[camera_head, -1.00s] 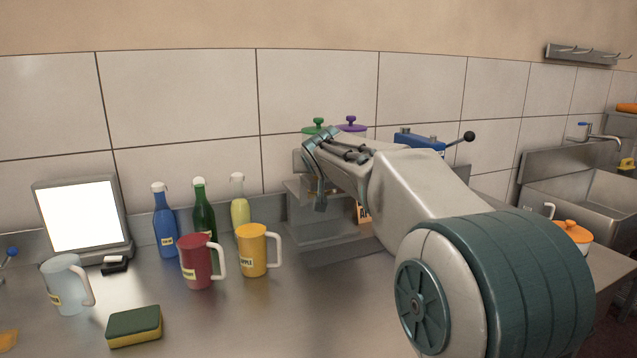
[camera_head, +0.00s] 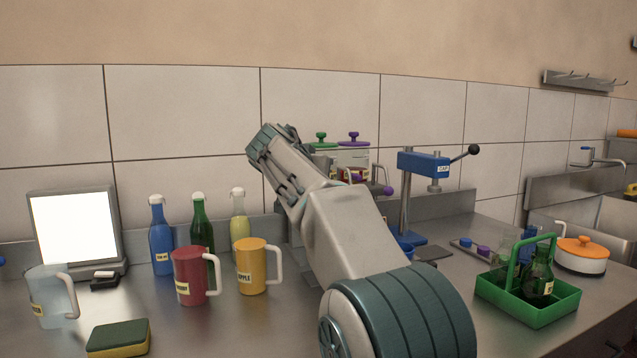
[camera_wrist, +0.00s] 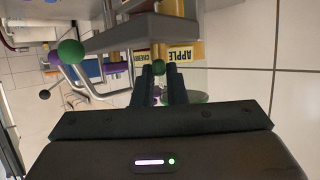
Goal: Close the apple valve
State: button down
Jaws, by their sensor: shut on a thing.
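In the wrist view, which is upside down, the two dark fingers of my gripper (camera_wrist: 160,84) are shut on a small green ball knob (camera_wrist: 158,67). The knob is in front of the dispenser's yellow APPLE label (camera_wrist: 184,53). A CHERRY label (camera_wrist: 118,57) is beside it. In the head view the dispenser (camera_head: 352,156) stands against the wall, with a green lid (camera_head: 321,140) and a purple lid (camera_head: 353,139). My arm hides its left part and my fingers there. A purple knob (camera_head: 388,190) sticks out at its right.
A larger green ball (camera_wrist: 70,52) is left of my fingers in the wrist view. A blue CAP press (camera_head: 423,164) and a green bottle crate (camera_head: 527,306) are to the right. A yellow mug (camera_head: 252,272), a red mug (camera_head: 190,278) and several bottles stand left of my arm.

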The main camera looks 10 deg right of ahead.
jog(key=m+h+p, duration=0.1)
jog(key=m+g+h, duration=0.1)
jog(key=g+p, duration=0.1)
jog(key=shift+w+a+r+m+h+p, duration=0.2)
jog(key=shift+w+a+m+h+p, duration=0.1)
jog(key=shift+a+m+h, duration=0.1)
jog(key=m+g+h+p, duration=0.1)
jog(key=m+g+p, duration=0.1)
jog(key=p, duration=0.2)
jog(key=shift+r+g+h, duration=0.15)
jog(key=shift+g+h, duration=0.15)
jog(key=m+g+p, duration=0.1)
jog(key=p, duration=0.2)
jog(key=m+g+h+p, duration=0.1)
jog(key=m+g+p, duration=0.1)
jog(key=shift+w+p, duration=0.25)
jog(key=shift+p, duration=0.15)
jog(key=shift+f+m+g+h+p, duration=0.3)
jog(key=shift+m+g+p, duration=0.3)
jog(key=shift+p, duration=0.35)
jog(key=shift+f+p, duration=0.1)
jog(key=shift+p, duration=0.2)
jog(key=c, duration=1.5)
grip_release()
jog(key=shift+o, duration=0.2)
